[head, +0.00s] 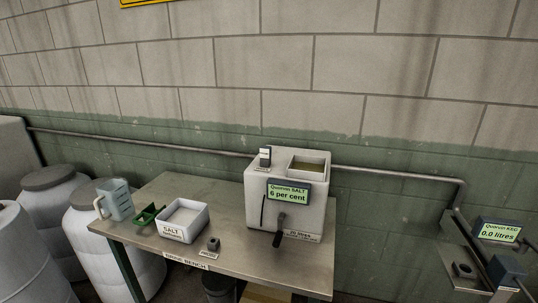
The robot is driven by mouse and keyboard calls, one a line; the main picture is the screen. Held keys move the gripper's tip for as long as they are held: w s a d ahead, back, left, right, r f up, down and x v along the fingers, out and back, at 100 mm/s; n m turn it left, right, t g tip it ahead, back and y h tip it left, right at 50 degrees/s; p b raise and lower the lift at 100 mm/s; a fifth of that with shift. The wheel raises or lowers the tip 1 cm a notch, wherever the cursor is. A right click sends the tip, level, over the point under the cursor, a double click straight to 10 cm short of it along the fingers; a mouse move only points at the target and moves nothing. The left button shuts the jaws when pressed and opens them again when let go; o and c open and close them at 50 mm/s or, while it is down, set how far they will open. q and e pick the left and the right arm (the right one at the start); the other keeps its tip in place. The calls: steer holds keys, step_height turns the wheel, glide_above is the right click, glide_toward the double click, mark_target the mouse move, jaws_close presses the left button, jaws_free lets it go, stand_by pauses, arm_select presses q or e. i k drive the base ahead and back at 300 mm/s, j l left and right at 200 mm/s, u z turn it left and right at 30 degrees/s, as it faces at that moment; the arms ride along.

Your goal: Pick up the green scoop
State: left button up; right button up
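The green scoop (149,214) lies on the left part of the metal brine bench (220,257). It sits between a clear measuring jug (119,203) and a white tub labelled salt (197,224). The scoop seems to be empty, but it is too small to tell for certain. Neither of my grippers shows in the head view.
A white tank (318,215) with a "6 per cent" display stands on the bench's right half. A small dark object (213,244) is near the front edge. White drums (50,205) crowd the floor at left. Another station (497,233) reading 0.0 litres is at far right.

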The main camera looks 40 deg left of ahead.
mark_target(149, 214)
steer(key=u, duration=2.15)
